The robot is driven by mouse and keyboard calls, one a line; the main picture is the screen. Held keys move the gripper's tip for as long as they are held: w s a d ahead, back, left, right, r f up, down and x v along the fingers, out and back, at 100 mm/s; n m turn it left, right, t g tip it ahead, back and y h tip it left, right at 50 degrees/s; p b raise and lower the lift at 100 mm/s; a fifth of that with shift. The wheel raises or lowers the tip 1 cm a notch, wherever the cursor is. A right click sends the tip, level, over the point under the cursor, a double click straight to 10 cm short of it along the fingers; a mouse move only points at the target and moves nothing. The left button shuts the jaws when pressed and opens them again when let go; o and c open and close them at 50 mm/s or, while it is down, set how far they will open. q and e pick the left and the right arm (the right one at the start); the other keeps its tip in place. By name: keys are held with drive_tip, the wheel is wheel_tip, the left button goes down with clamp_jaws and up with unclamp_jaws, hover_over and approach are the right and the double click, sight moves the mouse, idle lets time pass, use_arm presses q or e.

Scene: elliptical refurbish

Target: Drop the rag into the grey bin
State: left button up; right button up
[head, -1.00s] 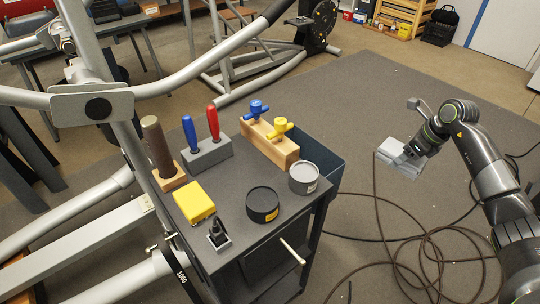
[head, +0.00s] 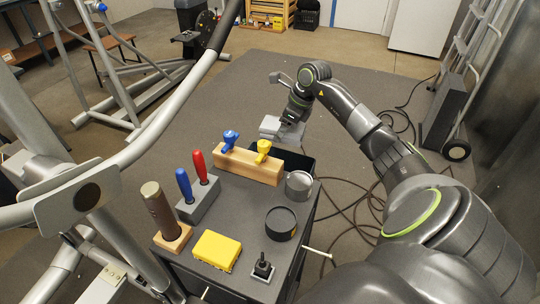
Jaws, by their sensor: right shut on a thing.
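My right gripper (head: 282,130) reaches in from the right and hangs just beyond the cart's far edge, above and slightly behind the dark grey bin (head: 296,160). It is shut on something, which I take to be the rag. The pale grey jaws hide most of what they hold, and I cannot make out the cloth clearly. The bin is fixed at the far side of the cart, with its dark opening partly hidden behind the wooden block. My left gripper is not in view.
The cart top (head: 226,216) holds a wooden block (head: 246,166) with blue and yellow handles, screwdrivers in a grey stand (head: 200,205), a yellow box (head: 216,251) and round tins (head: 281,223). An exercise machine's frame (head: 96,200) stands left. Cables lie on the floor to the right.

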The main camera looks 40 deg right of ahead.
drive_tip(key=shift+f+b, duration=1.05)
drive_tip(key=shift+f, duration=1.65)
drive_tip(key=o, duration=1)
drive_tip(key=shift+o, duration=0.2)
drive_tip(key=shift+r, duration=0.1)
drive_tip(key=b+v, duration=0.1)
drive_tip(key=v, duration=1.5)
drive_tip(key=shift+d, duration=0.1)
drive_tip(key=shift+s+r, duration=0.25)
drive_tip(key=shift+r, duration=0.3)
